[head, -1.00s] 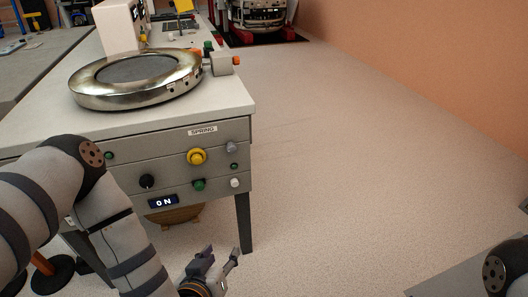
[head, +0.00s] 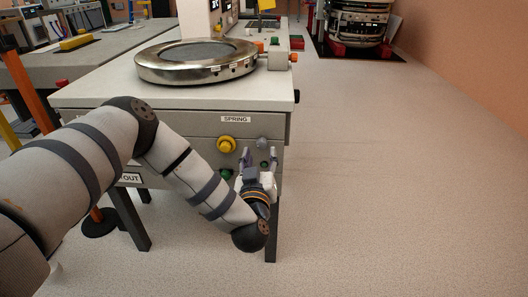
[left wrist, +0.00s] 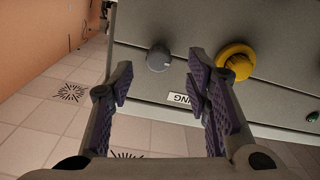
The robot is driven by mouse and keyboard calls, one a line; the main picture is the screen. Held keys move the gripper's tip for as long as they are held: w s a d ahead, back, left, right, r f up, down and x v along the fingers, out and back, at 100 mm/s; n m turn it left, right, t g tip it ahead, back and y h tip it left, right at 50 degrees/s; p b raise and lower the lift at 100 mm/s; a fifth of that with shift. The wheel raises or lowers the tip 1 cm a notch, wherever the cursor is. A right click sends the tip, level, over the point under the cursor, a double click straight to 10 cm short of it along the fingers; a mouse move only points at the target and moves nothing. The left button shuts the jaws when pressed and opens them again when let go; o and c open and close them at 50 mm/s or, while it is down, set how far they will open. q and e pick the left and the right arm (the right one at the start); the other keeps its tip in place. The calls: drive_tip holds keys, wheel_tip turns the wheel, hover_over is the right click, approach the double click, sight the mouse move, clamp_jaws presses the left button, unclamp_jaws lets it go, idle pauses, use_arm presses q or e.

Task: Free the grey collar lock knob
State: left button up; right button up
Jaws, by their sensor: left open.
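A small grey knob (head: 262,143) sits on the front panel of the bench, right of a yellow knob (head: 227,144). My left gripper (head: 258,156) is open in front of the panel, just below the grey knob. In the left wrist view the grey knob (left wrist: 158,59) shows beyond the gap between the open fingers (left wrist: 161,80), nearer the right finger in that picture. The fingers do not appear to touch it. The yellow knob (left wrist: 236,61) lies to its right in that rotated view. My right gripper is out of view.
A "SPRING" label (head: 236,119) sits above the knobs. A round metal ring (head: 196,70) rests on the bench top (head: 130,96). Floor right of the bench is clear.

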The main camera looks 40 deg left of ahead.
sight(263, 146)
use_arm(q)
drive_tip(key=x, duration=0.4)
drive_tip(key=shift+w, duration=0.15)
clamp_jaws()
drive_tip(key=shift+n, duration=0.3)
drive_tip(key=n, duration=0.4)
drive_tip(key=shift+d, duration=0.1)
drive_tip(key=n, duration=0.4)
drive_tip(key=shift+n, duration=0.3)
drive_tip(key=n, duration=0.4)
drive_tip(key=shift+n+b, duration=0.65)
drive_tip(key=shift+n, duration=1.55)
drive_tip(key=shift+r, duration=0.1)
